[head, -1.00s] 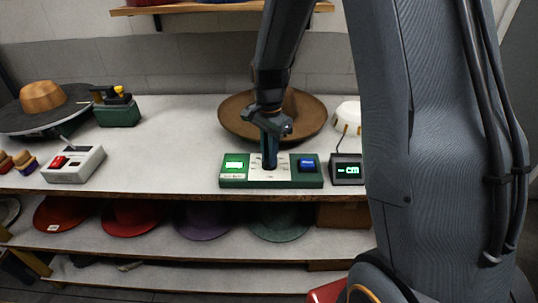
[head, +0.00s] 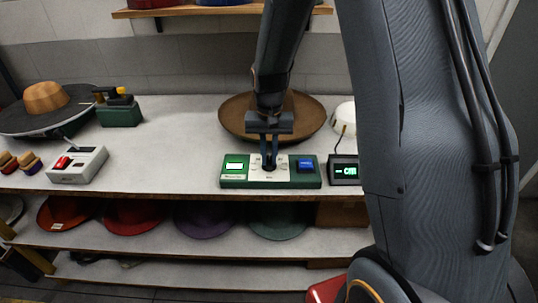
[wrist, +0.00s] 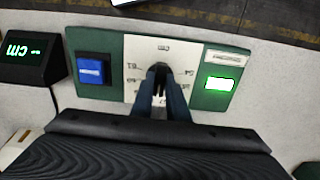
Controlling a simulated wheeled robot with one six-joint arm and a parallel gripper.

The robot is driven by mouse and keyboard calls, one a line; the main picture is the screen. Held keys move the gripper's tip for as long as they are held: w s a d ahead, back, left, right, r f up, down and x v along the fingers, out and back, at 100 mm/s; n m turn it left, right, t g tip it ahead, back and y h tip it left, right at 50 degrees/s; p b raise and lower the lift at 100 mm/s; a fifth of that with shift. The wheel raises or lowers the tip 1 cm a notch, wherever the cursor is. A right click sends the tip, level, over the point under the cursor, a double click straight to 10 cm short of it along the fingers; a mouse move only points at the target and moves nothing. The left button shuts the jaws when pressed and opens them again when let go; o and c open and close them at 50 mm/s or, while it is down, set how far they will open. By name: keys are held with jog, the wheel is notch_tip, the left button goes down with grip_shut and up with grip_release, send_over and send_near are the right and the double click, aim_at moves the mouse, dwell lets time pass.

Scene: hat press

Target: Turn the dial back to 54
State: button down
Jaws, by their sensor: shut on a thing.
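The dial (wrist: 160,69) is a small dark knob on the white scale plate of a green control box (head: 230,183). My gripper (wrist: 160,76) points down, its two fingers shut on the dial from either side; in the head view it also shows at the box (head: 269,160). In the wrist view the scale plate (wrist: 136,52) reads "cm", with 61 on the left and 54 on the right. The fingers hide part of the scale, and I cannot tell where the dial points.
A black box with a green "cm" readout (head: 345,170) stands close on the right. A brown hat (head: 235,115) lies behind my gripper. A grey box with a red switch (head: 78,163) stands at left. Bare bench (head: 160,160) lies between the boxes.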

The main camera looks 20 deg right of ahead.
jog(key=n+p, duration=0.1)
jog(key=n, duration=0.4)
jog(key=shift+n, duration=0.3)
jog(key=n, duration=0.5)
jog(key=n+p, duration=0.1)
jog(key=n, duration=0.4)
jog(key=shift+d+n, duration=0.1)
jog(key=shift+n, duration=0.3)
jog(key=n, duration=0.4)
jog(key=shift+w+n, duration=0.1)
jog(key=shift+n, duration=0.2)
jog(key=c, duration=1.7)
grip_release()
